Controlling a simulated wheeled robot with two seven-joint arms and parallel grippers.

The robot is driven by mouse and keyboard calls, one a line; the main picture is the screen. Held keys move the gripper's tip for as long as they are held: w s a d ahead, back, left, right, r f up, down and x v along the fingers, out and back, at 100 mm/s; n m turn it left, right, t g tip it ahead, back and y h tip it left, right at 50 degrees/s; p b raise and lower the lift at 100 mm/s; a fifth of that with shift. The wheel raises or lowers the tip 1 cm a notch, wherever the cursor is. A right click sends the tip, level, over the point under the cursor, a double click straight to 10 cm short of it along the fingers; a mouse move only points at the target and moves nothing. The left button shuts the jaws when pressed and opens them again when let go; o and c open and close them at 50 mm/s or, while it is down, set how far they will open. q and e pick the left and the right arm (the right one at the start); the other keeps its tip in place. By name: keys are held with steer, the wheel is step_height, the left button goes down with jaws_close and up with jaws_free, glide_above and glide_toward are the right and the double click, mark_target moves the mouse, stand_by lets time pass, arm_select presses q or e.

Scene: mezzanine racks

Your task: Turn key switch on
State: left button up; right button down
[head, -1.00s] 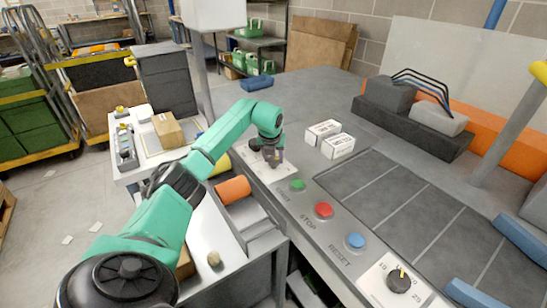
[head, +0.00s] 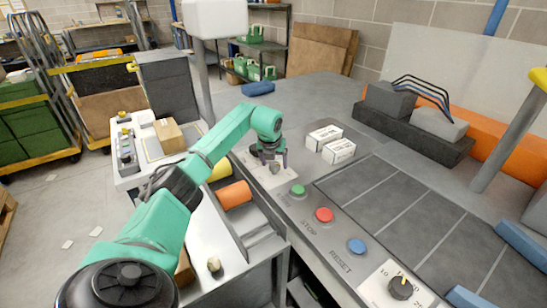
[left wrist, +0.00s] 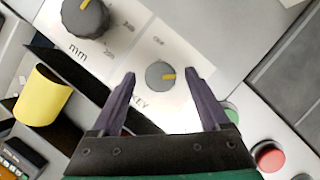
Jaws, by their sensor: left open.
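The key switch (left wrist: 160,75) is a small round grey knob with a yellow mark, on a white plate (left wrist: 215,30) with the lettering KEY and OFF. In the left wrist view its yellow mark points right. My left gripper (left wrist: 160,92) is open, one dark finger on each side of the knob, with gaps between them. I cannot tell how high the fingertips are above the plate. In the head view the left gripper (head: 268,160) is over the white plate (head: 281,182) and hides most of the knob. My right gripper is not in view.
Green (head: 298,190), red (head: 324,215) and blue (head: 357,246) buttons run along the panel edge. A larger mm dial (left wrist: 84,16) is near the key switch. Two white boxes (head: 338,151) stand behind the panel. An orange cylinder (head: 234,194) lies in a tray below.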

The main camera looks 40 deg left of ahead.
arm_select(q)
steer(key=b+v, duration=0.1)
steer(key=v, duration=1.3)
steer(key=shift+d, duration=0.1)
